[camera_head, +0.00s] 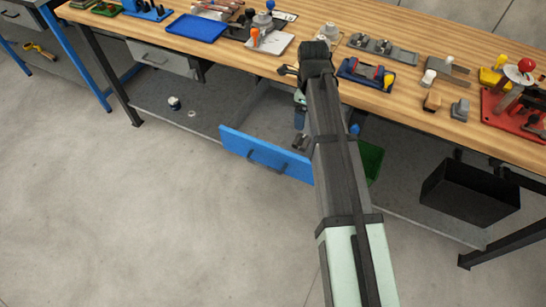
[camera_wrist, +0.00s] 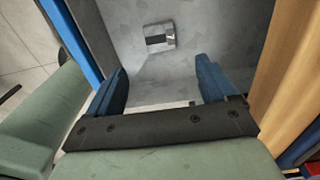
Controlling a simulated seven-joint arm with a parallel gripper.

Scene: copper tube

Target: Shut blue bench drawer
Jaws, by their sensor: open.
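The blue bench drawer (camera_head: 260,152) stands pulled out below the bench top in the head view. Its blue front carries a dark handle (camera_head: 265,165), and its grey inside is open to view. My gripper (camera_head: 300,116) is over the drawer's right part, between the blue front and the bench edge. In the wrist view my gripper (camera_wrist: 162,66) has its two blue fingers wide apart with nothing between them. The blue front (camera_wrist: 72,38) runs along the left there. A small metal block (camera_wrist: 159,37) lies on the drawer floor. My arm hides the drawer's right end.
The wooden bench top (camera_head: 335,75) holds several tools, a blue tray (camera_head: 196,28) and a red fixture (camera_head: 515,120). A grey drawer (camera_head: 160,58) is at the left. A green bin (camera_head: 370,160) and a black box (camera_head: 468,192) are at the right. The floor in front is clear.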

